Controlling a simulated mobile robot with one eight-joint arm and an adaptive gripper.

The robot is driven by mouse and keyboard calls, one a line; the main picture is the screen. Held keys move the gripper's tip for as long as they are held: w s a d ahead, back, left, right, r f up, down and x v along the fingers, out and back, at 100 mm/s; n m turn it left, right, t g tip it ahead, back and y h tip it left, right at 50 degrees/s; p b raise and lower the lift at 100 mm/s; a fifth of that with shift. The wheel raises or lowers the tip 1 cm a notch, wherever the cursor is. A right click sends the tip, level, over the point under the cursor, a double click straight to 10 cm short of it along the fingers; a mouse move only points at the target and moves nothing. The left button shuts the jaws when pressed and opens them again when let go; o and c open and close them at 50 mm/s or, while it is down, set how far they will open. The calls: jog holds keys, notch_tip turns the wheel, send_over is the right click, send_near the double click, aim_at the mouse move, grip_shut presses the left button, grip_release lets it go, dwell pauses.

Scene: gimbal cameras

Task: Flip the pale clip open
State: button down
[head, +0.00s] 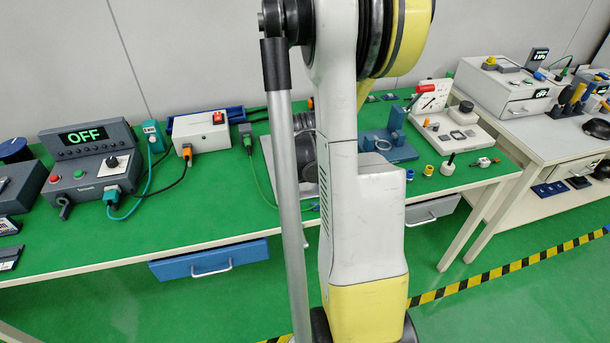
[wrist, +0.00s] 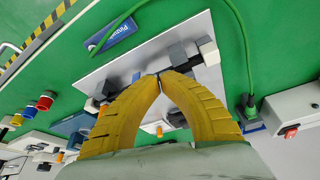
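A pale block-shaped clip end (wrist: 209,51) shows in the wrist view on a grey metal plate (wrist: 120,67), beside a dark grey block (wrist: 178,54). My gripper (wrist: 160,76) is over the plate, its yellow ribbed fingers brought together at the tips with nothing visible between them. The tips lie just left of and below the dark block in the picture; contact cannot be told. More clip parts lie partly hidden behind the fingers. In the head view my arm hides the gripper and most of the plate (head: 268,158).
A green cable (wrist: 245,50) runs along the plate's right side to a plug near a white switch box (wrist: 292,110). A blue label (wrist: 113,36) lies above the plate. Coloured knobs (wrist: 45,101) stand at left. A console reading OFF (head: 85,137) stands on the green table.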

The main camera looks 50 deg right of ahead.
jog(key=shift+s+d, duration=0.15)
jog(key=shift+d, duration=0.9)
dwell(0.4)
dwell(0.5)
jog(key=shift+w+a+b, duration=0.3)
jog(key=shift+w+a, duration=0.15)
jog(key=shift+w, duration=0.25)
jog(key=shift+s+a, duration=0.1)
